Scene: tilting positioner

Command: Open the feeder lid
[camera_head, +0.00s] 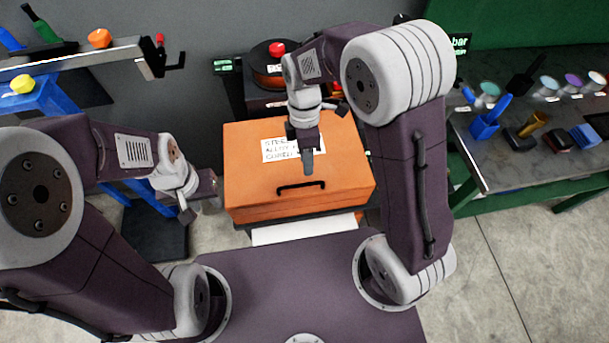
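The orange feeder box stands in front of me, its lid (245,150) lying flat and shut. A dark bar handle (300,186) runs along the lid's front part. A white label (280,153) with printed text lies on the lid, partly hidden by my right gripper. My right gripper (308,168) points down over the middle of the lid, just behind the handle in the picture, and appears apart from it. Its finger gap is not clear. My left gripper (188,214) is left of the box, away from it, and its finger gap is not clear.
A dark machine with a red knob (277,49) stands behind the box. A bench at right (500,150) holds cups, blocks and tools. A shelf at left (80,58) carries coloured knobs, with a blue structure below. Floor (520,250) is clear at lower right.

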